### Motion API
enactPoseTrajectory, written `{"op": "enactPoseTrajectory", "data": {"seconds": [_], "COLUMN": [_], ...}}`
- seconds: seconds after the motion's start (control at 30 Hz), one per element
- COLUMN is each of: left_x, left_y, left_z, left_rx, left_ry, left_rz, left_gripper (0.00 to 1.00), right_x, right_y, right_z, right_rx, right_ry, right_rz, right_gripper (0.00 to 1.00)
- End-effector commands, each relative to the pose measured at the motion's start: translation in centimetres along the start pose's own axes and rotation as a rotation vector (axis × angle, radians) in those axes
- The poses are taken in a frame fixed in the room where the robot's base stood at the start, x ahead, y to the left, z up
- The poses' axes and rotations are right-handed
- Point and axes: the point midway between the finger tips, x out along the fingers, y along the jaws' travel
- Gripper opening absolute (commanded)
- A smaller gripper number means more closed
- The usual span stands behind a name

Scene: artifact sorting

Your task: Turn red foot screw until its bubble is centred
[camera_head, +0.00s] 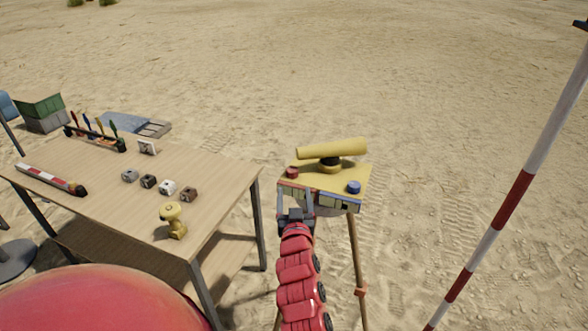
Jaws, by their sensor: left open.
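The yellow levelling instrument (333,149) sits on a yellow plate (362,173) on top of a tripod (354,250). The red foot screw (292,172) is at the plate's left front corner, and the blue foot screw (354,187) is at the right front. A strip with coloured marks (335,201) runs along the plate's front edge. It is too small to read any bubble. My left gripper (296,196) is open just below and in front of the red screw, with its fingers pointing up toward the plate. I cannot tell whether they touch it. My right gripper is not in view.
A wooden table (225,165) stands at left with several small blocks, a yellow figurine (173,221), a striped stick (50,180) and a rack of coloured tools (95,132). A red-and-white pole (510,205) slants at right. Sand beyond is clear.

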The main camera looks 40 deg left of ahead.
Motion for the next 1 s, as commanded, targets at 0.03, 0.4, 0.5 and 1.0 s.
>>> {"op": "enactPoseTrajectory", "data": {"seconds": [0.03,0.4,0.5,1.0], "left_x": [1.0,7.5,8.9,11.2], "left_y": [-0.1,-0.1,-0.1,0.0], "left_z": [-0.3,-0.3,-0.3,-0.1], "left_rx": [0.000,-0.002,-0.002,-0.002], "left_ry": [0.001,-0.001,0.002,0.003], "left_rz": [-0.003,-0.001,-0.001,-0.001], "left_gripper": [0.73,0.73,0.73,0.73], "right_x": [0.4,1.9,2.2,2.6], "right_y": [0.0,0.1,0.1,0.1], "right_z": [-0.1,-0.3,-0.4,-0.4], "right_rx": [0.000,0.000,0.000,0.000], "right_ry": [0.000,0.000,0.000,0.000], "right_rz": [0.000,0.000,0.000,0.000], "right_gripper": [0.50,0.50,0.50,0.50]}}
